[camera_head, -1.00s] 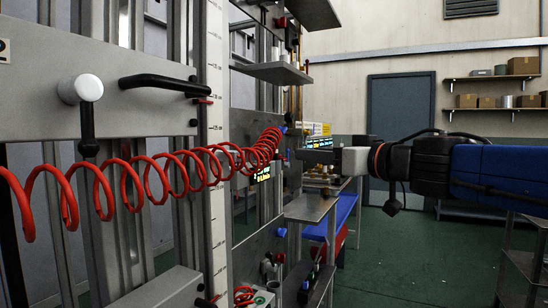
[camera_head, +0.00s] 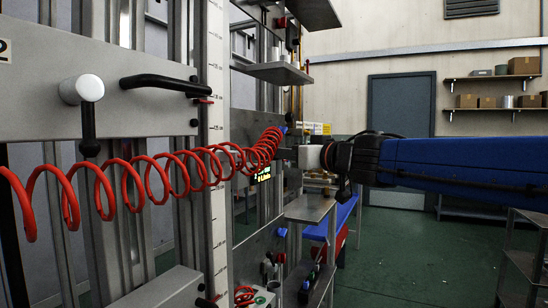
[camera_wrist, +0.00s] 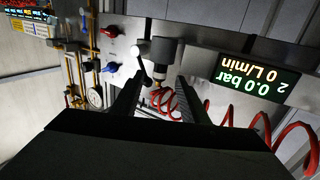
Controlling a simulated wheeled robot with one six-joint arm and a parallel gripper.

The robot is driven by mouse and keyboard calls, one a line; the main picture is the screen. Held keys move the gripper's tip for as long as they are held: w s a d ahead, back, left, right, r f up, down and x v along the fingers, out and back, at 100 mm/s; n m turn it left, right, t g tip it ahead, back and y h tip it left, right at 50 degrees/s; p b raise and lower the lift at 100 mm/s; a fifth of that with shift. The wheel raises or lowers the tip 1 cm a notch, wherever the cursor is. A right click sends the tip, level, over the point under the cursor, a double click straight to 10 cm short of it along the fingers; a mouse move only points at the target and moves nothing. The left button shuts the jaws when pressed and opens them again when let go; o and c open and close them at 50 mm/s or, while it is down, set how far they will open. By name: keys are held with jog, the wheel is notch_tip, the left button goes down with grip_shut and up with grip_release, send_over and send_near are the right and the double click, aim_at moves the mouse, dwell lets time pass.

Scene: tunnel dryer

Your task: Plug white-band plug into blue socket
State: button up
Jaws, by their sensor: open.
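My gripper (camera_wrist: 160,80) is open. Its two dark fingers reach toward a panel in the wrist view, with a dark-ended grey cylindrical fitting (camera_wrist: 166,50) ahead, between or just beyond the fingertips. A red coiled hose (camera_wrist: 163,101) shows between the fingers and runs on to the right. A blue part (camera_wrist: 112,66) and a red part (camera_wrist: 110,32) sit on the panel to the left. I cannot tell which is the blue socket, and no white band is clear. In the head view my gripper (camera_head: 287,154) is beside the far end of the red hose (camera_head: 265,147).
A lit display (camera_wrist: 258,75) reading 0.0 bar and 0 L/min, upside down in the wrist view, is right of the fitting. A white-knobbed lever (camera_wrist: 138,51) stands close to the left finger. Brass pipes and a gauge (camera_wrist: 95,97) are further left. A metal shelf (camera_head: 310,207) lies below the gripper.

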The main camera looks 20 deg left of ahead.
jog(key=shift+x, duration=1.05)
jog(key=shift+c, duration=0.2)
grip_shut()
jog(key=shift+r, duration=0.1)
